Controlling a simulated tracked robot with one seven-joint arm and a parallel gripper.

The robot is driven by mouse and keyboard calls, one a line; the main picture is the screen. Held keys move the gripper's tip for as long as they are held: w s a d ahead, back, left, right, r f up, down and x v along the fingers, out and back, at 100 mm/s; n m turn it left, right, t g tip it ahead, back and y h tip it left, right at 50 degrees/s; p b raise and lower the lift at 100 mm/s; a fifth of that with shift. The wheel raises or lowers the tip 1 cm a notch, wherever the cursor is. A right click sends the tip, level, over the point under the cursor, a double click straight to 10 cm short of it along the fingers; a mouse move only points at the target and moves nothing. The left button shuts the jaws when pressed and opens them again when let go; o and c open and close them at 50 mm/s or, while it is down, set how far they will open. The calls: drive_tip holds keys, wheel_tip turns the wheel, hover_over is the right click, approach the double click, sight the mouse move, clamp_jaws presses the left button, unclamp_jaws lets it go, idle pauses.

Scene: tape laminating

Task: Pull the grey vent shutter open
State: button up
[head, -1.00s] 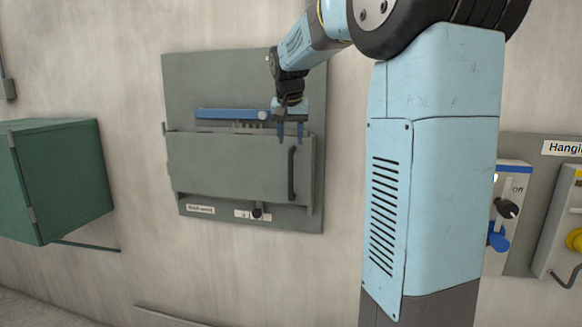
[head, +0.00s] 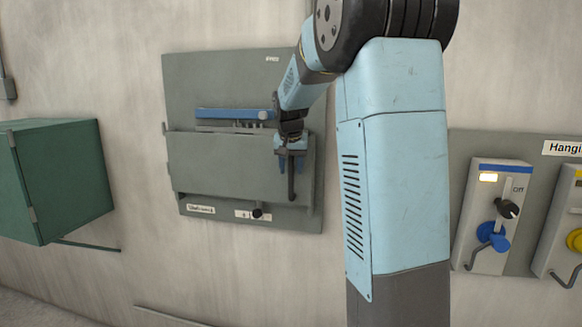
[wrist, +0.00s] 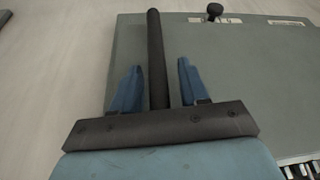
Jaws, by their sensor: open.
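The grey vent shutter (head: 225,168) is a wide flat panel on the front of a grey wall-mounted unit, and it also shows in the wrist view (wrist: 230,75). A dark vertical bar handle (head: 292,188) stands near its right end. My gripper (head: 291,165) is at the upper part of this handle. In the wrist view the handle (wrist: 156,55) runs between the two blue fingers of my gripper (wrist: 156,88), with a gap on each side. The fingers are open. The upper end of the handle is hidden by my gripper.
A blue bar (head: 230,114) lies above the shutter on the grey backboard (head: 220,80). A black knob (head: 258,213) sits below. A green cabinet (head: 65,180) juts out at left. Switch boxes (head: 492,215) are on the wall at right.

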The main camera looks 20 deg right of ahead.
clamp_jaws()
idle(0.6)
